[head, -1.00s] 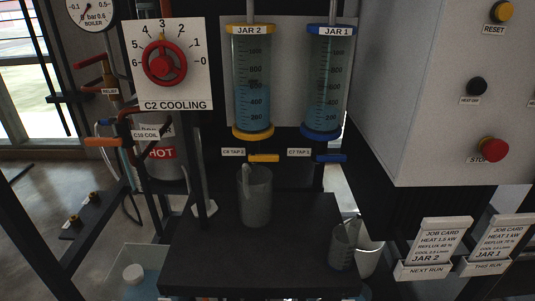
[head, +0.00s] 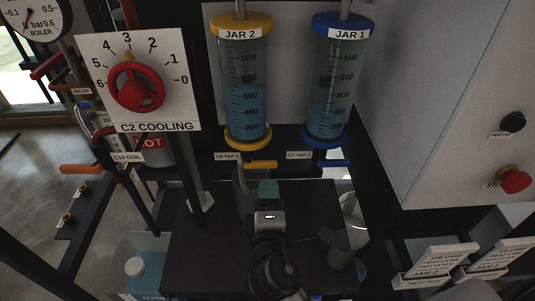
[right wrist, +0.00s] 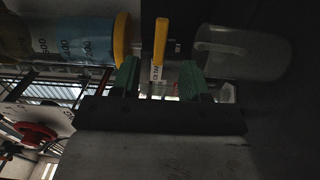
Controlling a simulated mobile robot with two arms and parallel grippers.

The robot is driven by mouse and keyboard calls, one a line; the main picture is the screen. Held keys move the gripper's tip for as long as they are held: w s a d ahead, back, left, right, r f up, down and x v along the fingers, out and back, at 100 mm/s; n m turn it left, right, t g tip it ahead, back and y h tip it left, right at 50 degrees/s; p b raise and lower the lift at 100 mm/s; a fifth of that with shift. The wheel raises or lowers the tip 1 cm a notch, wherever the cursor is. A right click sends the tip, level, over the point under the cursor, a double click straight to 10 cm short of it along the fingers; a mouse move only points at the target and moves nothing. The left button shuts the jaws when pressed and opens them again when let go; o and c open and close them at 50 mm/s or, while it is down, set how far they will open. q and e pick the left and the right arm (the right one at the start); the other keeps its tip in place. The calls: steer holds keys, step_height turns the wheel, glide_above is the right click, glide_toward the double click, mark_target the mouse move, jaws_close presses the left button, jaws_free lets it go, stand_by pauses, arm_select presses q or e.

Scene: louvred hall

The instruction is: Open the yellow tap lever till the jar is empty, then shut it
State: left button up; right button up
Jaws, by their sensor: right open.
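The yellow tap lever (head: 261,164) sticks out sideways to the right under Jar 2 (head: 247,95), which has yellow rims and is partly filled with blue liquid. My right gripper (head: 268,188), with green fingertips, is just below and in front of the lever. In the right wrist view the gripper (right wrist: 160,79) is open, and the yellow lever (right wrist: 161,42) lies beyond the gap between its fingertips, with nothing visibly held. A clear beaker (head: 241,188) stands under the tap, partly hidden by the gripper; it also shows in the right wrist view (right wrist: 240,53). My left gripper is not in view.
Jar 1 (head: 334,90), with blue rims and its blue tap lever (head: 334,163), stands close on the right. The red cooling wheel (head: 136,89) is left, the grey control cabinet (head: 440,100) right.

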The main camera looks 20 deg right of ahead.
mark_target(268, 167)
steer(key=shift+p+x, duration=0.5)
steer(key=shift+x, duration=4.1)
steer(key=shift+f, duration=0.1)
jaws_close()
